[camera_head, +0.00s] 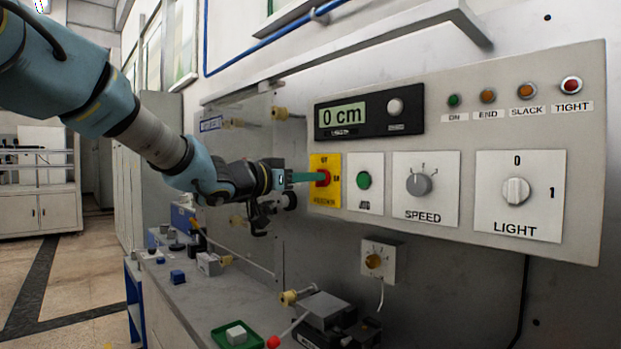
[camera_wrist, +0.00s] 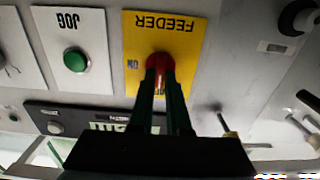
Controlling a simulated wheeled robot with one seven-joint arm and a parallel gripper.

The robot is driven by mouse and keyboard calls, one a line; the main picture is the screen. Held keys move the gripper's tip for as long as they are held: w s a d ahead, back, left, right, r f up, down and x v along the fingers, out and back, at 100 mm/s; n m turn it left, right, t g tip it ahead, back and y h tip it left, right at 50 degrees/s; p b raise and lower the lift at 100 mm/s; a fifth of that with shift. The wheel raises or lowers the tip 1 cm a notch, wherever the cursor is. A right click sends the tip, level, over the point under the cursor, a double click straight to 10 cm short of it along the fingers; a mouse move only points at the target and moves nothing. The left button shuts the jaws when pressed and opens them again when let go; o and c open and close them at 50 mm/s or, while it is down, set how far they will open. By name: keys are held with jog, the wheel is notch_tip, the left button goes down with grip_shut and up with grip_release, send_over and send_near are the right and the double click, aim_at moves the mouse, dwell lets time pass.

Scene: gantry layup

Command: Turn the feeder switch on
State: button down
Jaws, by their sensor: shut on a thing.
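The feeder switch is a red knob (camera_head: 323,178) on a yellow plate (camera_head: 325,197) at the left end of the grey control panel. It also shows in the wrist view, upside down, with the red knob (camera_wrist: 159,61) on the yellow plate marked FEEDER (camera_wrist: 185,45). The ON mark is at the plate's right side in the head view, and another mark is at the top. My gripper (camera_head: 315,178) reaches in from the left and is shut on the red knob.
A green JOG button (camera_head: 364,180), a SPEED dial (camera_head: 419,185) and a LIGHT switch (camera_head: 516,191) sit to the right. The display (camera_head: 343,116) above reads 0 cm. A small dial box (camera_head: 378,262) hangs below. The bench (camera_head: 200,310) holds a green tray and several small parts.

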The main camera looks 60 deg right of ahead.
jog(key=shift+m, duration=0.3)
jog(key=shift+s+f+m+b, duration=0.15)
jog(key=shift+m+b, duration=2.7)
jog(key=shift+m, duration=1.45)
jog(key=shift+s+f+m+b, duration=0.15)
jog(key=shift+m+b, duration=2.65)
jog(key=shift+m, duration=1.5)
jog(key=shift+w, duration=0.1)
jog(key=c, duration=0.9)
grip_release()
jog(key=shift+a, duration=0.1)
jog(key=b+v, duration=0.2)
jog(key=v, duration=0.8)
jog(key=shift+w+a+r, duration=0.1)
jog(key=shift+a, duration=0.3)
